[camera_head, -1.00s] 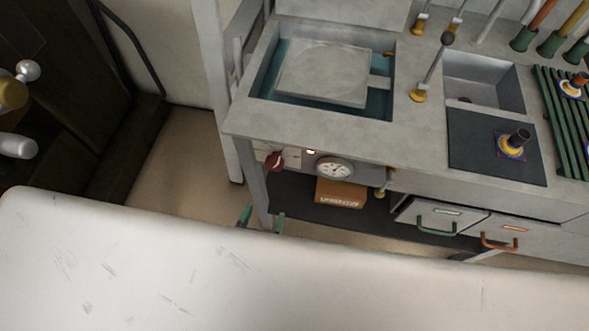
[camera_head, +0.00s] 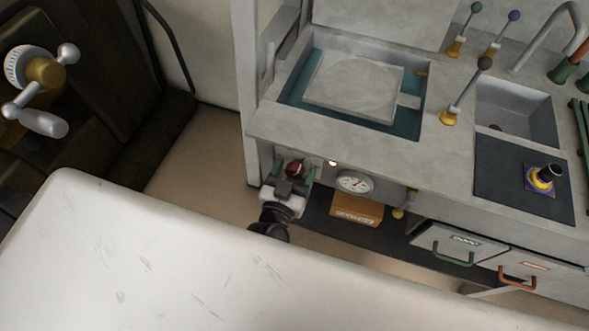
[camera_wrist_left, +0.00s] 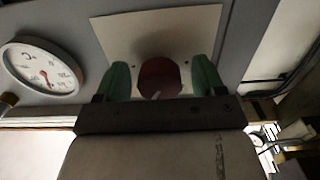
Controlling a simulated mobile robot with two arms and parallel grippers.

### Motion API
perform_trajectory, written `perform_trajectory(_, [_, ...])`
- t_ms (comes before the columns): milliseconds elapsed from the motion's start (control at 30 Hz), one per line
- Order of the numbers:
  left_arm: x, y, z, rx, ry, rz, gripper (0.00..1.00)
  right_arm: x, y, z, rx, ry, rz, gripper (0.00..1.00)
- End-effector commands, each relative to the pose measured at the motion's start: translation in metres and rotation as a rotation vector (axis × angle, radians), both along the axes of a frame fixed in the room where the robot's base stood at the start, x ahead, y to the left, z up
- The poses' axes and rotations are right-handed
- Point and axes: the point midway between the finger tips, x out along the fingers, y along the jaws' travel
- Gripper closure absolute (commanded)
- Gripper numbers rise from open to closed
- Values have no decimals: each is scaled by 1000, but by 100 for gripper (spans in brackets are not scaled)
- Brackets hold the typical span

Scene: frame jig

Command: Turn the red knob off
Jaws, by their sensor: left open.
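The red knob (camera_head: 295,168) is on the front panel of the grey bench, below the basin. It also shows in the left wrist view (camera_wrist_left: 160,78), round and dark red with a pale mark near its lower edge, in front of a pale plate (camera_wrist_left: 158,32). My left gripper (camera_head: 291,174) is at the knob. In the left wrist view its green fingers (camera_wrist_left: 160,80) stand open, one on each side of the knob. Small gaps seem to show between fingers and knob. My right gripper is not in view.
A white dial gauge (camera_head: 354,183) sits right of the knob, with a small lit lamp (camera_head: 333,163) between them. A cardboard box (camera_head: 356,209) lies on the shelf below. Drawers with a green handle (camera_head: 441,259) and an orange handle (camera_head: 517,280) are further right.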

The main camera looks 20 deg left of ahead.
Motion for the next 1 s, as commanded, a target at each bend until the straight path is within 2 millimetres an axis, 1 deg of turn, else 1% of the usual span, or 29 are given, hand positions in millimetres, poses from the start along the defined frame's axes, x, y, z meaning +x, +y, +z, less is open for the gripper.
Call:
perform_trajectory(267, [1,0,0,0,0,0,31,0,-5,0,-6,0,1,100])
perform_trajectory(500, [1,0,0,0,1,0,67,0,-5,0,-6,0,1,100])
perform_trajectory(567, [1,0,0,0,1,0,76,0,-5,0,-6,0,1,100])
perform_trajectory(600, [1,0,0,0,1,0,79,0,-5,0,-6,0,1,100])
perform_trajectory(833, [1,0,0,-25,2,-1,80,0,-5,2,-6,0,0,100])
perform_trajectory(1000, [1,-1,1,-95,5,-1,80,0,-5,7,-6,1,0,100])
